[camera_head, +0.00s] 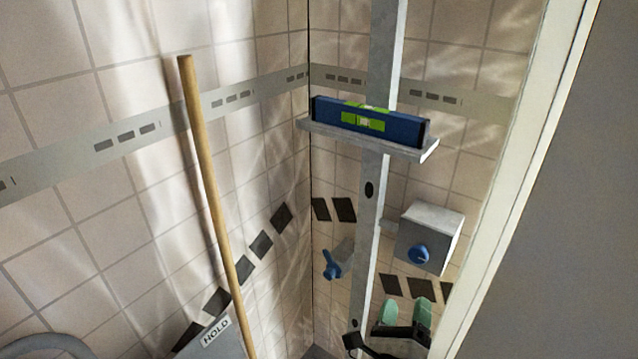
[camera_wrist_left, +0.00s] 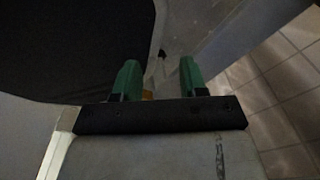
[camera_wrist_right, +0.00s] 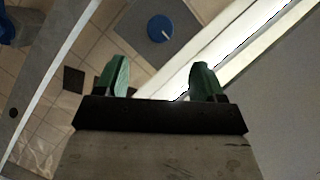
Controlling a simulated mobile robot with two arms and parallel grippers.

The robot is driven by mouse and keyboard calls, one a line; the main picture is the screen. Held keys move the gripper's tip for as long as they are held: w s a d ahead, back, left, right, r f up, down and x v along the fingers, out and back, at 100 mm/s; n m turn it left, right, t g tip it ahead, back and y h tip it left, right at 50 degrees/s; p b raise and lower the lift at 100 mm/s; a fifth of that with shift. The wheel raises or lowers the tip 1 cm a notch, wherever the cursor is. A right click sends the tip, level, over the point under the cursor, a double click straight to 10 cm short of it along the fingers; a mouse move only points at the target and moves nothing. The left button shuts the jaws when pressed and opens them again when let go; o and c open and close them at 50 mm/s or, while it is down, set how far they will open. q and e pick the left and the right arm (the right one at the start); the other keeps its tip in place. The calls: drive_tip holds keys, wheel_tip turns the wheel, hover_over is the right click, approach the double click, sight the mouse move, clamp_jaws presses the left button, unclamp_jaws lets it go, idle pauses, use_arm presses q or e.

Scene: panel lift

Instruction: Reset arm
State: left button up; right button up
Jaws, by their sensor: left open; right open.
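My right gripper (camera_head: 406,312) shows at the bottom right of the head view, its green fingertips apart and empty. It is below a grey box with a blue knob (camera_head: 420,254). In the right wrist view the right fingers (camera_wrist_right: 160,80) stand open, with the blue knob (camera_wrist_right: 160,29) beyond them, apart from them. My left gripper is outside the head view. In the left wrist view its green fingers (camera_wrist_left: 156,78) are open with nothing held between them. A dark round shape fills the upper left there.
A metal post (camera_head: 370,220) carries a shelf (camera_head: 360,138) with a blue level (camera_head: 370,120). A blue handle (camera_head: 331,266) sits low on the post's left. A wooden pole (camera_head: 212,190) leans at the left wall. A panel marked HOLD (camera_head: 218,343) is at its foot. A pale frame edge (camera_head: 520,170) bounds the right.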

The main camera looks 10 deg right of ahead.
drive_tip(key=s+a+f+n+g+y+p, duration=0.1)
drive_tip(key=a+f+n+y, duration=0.35)
drive_tip(key=f+n, duration=0.5)
drive_tip(key=a+f+n+y, duration=0.3)
drive_tip(key=f+n+y, duration=0.4)
drive_tip(key=f, duration=0.4)
drive_tip(key=s+f+n+g+y, duration=0.1)
drive_tip(key=s+f+n+g, duration=0.2)
drive_tip(key=s+f+n, duration=0.35)
drive_tip(key=s+f+n+g+y, duration=0.1)
drive_tip(key=s+f+n+g, duration=0.25)
drive_tip(key=f, duration=0.55)
drive_tip(key=s+d+f+n+g, duration=0.1)
drive_tip(key=s+f+n+g, duration=0.2)
drive_tip(key=s, duration=0.5)
drive_tip(key=s+d+f+n+g+h+p, duration=0.1)
drive_tip(key=s+d+f+n+g, duration=0.1)
drive_tip(key=s, duration=0.6)
drive_tip(key=s+d+f+n+g, duration=0.2)
drive_tip(key=s+f+n+g, duration=0.2)
drive_tip(key=s+f, duration=0.3)
drive_tip(key=shift+s+n+p, duration=0.35)
drive_tip(key=shift+s+n, duration=0.4)
drive_tip(key=shift+s, duration=0.2)
drive_tip(key=shift+w+a, duration=0.1)
drive_tip(key=shift+a, duration=0.05)
